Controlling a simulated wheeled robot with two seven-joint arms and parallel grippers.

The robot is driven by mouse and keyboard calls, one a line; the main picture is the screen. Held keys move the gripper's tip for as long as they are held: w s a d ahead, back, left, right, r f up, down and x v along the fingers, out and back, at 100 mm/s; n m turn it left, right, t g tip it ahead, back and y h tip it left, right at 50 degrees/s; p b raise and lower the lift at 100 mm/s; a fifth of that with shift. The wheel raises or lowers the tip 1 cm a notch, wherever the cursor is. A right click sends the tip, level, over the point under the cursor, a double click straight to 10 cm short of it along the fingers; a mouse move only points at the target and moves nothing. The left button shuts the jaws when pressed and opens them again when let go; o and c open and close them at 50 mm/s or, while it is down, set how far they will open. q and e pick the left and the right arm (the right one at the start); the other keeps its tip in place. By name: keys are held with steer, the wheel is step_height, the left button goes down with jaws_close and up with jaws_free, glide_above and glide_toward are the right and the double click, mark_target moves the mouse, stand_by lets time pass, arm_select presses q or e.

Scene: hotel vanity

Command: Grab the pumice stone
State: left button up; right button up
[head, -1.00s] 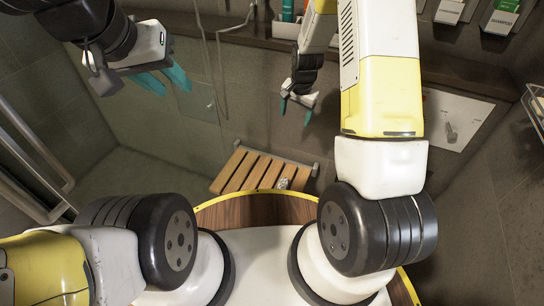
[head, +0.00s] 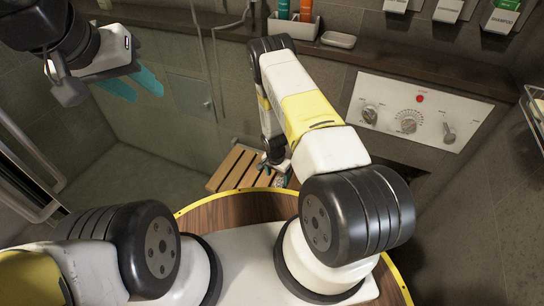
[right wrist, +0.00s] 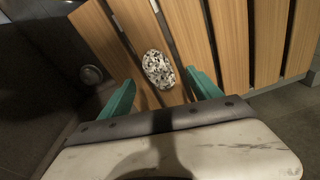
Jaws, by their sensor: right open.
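The pumice stone (right wrist: 158,69) is a speckled black-and-white oval. It lies on the wooden slatted bench (head: 236,168), near the edge of a slat beside a dark gap. My right gripper (right wrist: 160,80) is open and empty over the bench, its two teal fingers on either side of the stone's line. The stone is just beyond the fingertips, and no contact shows. In the head view my right gripper (head: 272,166) is low at the bench's right side and mostly covers the stone. My left gripper (head: 134,84) is open and empty, raised at upper left.
A dark shelf (head: 215,32) runs along the back wall with a bottle caddy (head: 294,27) and a soap dish (head: 338,40). A control panel with knobs (head: 415,110) is on the wall at right. A round metal fitting (right wrist: 92,74) shows left of the bench.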

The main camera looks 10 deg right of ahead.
mark_target(279, 182)
steer(key=f, duration=0.4)
steer(key=shift+w+d+f, duration=0.1)
steer(key=shift+w+d, duration=0.05)
steer(key=shift+d, duration=0.15)
steer(key=c, duration=1.6)
